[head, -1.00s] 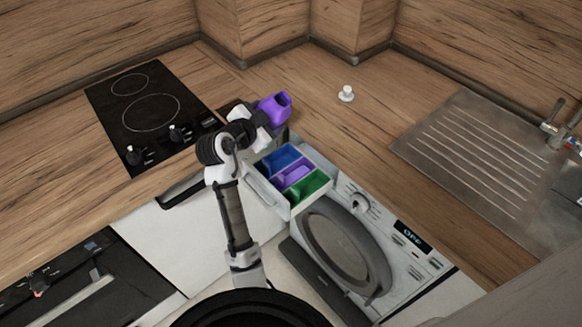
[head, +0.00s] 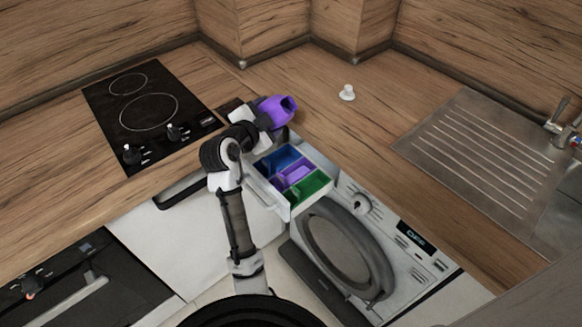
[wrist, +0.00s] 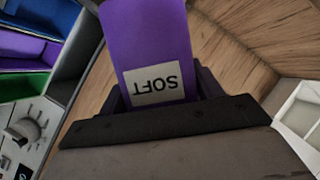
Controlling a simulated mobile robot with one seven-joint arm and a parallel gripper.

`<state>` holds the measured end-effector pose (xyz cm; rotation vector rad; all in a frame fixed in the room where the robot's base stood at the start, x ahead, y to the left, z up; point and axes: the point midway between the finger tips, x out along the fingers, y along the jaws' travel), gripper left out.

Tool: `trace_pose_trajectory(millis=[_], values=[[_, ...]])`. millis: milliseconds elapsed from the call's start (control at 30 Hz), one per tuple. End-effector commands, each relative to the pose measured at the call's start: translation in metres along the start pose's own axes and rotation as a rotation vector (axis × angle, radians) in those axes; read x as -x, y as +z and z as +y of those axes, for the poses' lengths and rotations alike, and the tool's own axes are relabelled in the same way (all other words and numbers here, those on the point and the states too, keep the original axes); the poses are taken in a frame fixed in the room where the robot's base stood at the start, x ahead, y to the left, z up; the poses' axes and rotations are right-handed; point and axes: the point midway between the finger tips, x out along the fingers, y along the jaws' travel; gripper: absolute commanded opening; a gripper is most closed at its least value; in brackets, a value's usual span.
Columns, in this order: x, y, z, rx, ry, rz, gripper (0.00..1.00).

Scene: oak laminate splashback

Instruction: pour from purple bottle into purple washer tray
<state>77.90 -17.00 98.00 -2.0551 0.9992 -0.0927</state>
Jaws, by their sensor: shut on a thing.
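My gripper (head: 264,119) is shut on the purple bottle (head: 277,110). In the head view the bottle is tipped over, its dark open mouth facing right. The wrist view shows the bottle (wrist: 145,35) between the jaws, with a pale label reading SOFT upside down. The purple washer tray (head: 296,175) is the middle compartment of the pulled-out drawer, between a blue and a green one. It lies below and slightly right of the bottle in the head view. Its compartment (wrist: 24,48) also shows at the left of the wrist view. No liquid stream is visible.
The washing machine (head: 345,243) stands under the counter, its drawer (head: 312,195) out at the top left. A small white cap (head: 347,93) sits on the wooden counter. A black hob (head: 150,112) is at left, a steel sink drainer (head: 480,158) at right.

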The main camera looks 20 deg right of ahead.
Motion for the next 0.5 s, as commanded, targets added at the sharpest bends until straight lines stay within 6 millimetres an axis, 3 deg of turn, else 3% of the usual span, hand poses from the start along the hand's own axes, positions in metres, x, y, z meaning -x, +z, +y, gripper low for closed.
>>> trace_pose_trajectory(millis=[500], values=[[0.0007,-0.0017,-0.0033,-0.03,-0.015,0.002,0.23]])
